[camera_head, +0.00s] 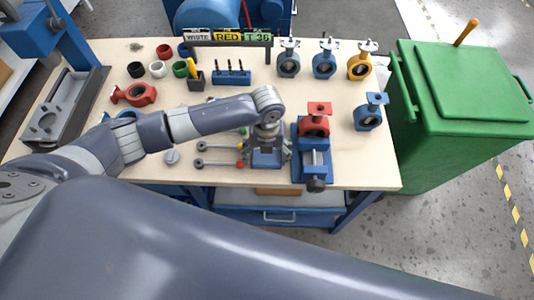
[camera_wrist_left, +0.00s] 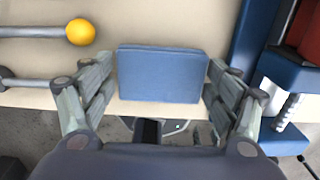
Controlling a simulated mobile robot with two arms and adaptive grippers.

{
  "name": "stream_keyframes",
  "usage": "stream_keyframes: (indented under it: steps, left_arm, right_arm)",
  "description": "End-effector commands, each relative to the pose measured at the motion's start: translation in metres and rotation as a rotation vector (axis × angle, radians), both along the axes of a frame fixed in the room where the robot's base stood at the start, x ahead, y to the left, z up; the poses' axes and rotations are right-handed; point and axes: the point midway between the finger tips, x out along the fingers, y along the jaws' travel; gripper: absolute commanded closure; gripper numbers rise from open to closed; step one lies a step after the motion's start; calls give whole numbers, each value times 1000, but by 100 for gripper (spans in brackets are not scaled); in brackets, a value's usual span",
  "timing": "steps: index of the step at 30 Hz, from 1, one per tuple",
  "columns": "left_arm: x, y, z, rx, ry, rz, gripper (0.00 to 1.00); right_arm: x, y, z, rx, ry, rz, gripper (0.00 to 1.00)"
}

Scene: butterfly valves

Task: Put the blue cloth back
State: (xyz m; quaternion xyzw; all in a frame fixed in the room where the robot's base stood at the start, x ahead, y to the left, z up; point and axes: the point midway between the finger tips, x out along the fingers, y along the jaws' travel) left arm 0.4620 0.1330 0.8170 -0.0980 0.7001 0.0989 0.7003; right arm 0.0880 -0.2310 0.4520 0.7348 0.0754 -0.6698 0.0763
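The blue cloth (camera_wrist_left: 162,75) is a flat folded rectangle on the pale tabletop near its front edge. In the head view it shows as a blue patch (camera_head: 267,159) below my left gripper (camera_head: 268,142). In the left wrist view my left gripper (camera_wrist_left: 161,68) is open, with one finger beside each short side of the cloth. The fingertips look very close to its sides; I cannot tell whether they touch. My right gripper is not in view.
Levers with coloured knobs (camera_head: 240,164) lie left of the cloth. A blue vise (camera_head: 315,160) holding a red valve (camera_head: 314,122) stands close on the right. Several valves (camera_head: 324,65) stand at the back right. A green bin (camera_head: 455,120) is beside the workbench (camera_head: 225,178).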

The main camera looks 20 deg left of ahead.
Motion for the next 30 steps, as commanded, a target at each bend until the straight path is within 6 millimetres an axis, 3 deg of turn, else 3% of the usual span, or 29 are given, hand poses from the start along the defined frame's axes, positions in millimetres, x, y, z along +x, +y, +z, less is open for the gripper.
stream_keyframes:
  steps: [11,16,30]
  left_arm:
    - [0,0,0,0,0,0,6]
    - [1,-1,9,-2,-2,-1,6]
    - [1,-1,101,-1,-3,0,6]
  right_arm:
    - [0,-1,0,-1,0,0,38]
    - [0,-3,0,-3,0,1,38]
    - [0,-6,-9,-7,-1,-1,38]
